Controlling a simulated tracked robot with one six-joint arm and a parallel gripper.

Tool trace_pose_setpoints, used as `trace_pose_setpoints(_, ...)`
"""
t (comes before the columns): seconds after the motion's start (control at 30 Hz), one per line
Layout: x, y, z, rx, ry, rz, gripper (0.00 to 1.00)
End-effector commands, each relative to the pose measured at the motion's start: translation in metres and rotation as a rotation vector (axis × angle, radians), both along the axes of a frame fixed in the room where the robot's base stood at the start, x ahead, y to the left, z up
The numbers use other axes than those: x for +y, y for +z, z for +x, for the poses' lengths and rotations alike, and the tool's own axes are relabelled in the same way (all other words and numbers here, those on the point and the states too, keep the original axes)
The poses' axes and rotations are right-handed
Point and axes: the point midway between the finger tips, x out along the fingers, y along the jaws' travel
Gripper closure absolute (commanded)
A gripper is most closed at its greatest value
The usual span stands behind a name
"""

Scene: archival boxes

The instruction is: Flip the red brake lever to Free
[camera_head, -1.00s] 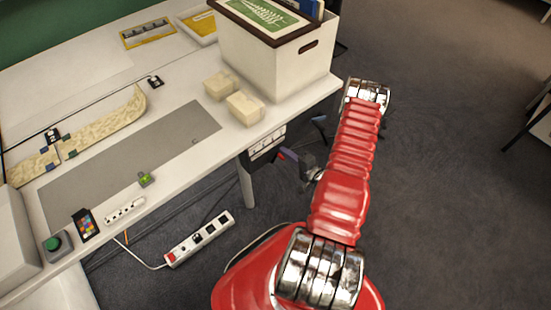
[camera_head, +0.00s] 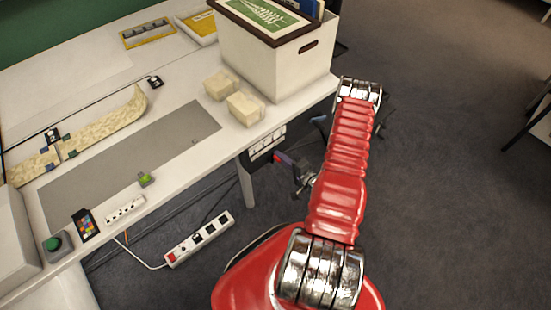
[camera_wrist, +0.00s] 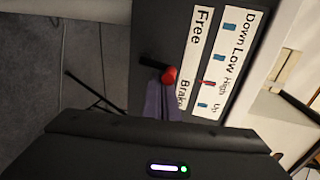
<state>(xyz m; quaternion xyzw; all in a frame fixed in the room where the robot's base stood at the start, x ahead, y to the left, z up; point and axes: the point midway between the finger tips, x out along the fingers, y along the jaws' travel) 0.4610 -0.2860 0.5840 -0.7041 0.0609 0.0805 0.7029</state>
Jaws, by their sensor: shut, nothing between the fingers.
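The red brake lever knob (camera_wrist: 170,76) shows in the wrist view on a short black shaft (camera_wrist: 152,63), in front of a dark panel under the table edge. It is beside the upper end of the word Brake on a white label strip (camera_wrist: 194,60); Free is at the strip's other end. My gripper (camera_wrist: 162,100), with purple-grey fingers, is shut and empty, its tips right by the knob; I cannot tell whether they touch.
A second label strip (camera_wrist: 221,62) reads Down, Low, High, Up, with small coloured marks. In the head view, the table (camera_head: 70,90) holds a white archival box (camera_head: 270,62) and two small cream blocks. A table leg (camera_head: 246,182) is left of my gripper. Open carpet lies right.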

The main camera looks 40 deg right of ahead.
Motion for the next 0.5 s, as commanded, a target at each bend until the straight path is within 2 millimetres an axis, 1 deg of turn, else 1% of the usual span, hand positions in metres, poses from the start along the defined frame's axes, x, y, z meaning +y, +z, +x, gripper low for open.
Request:
trace_pose_setpoints(0.43,0.020,0.000,0.000,0.000,0.001,0.001,1.00)
trace_pose_setpoints(0.5,0.018,0.000,-0.001,0.000,0.000,0.000,1.00)
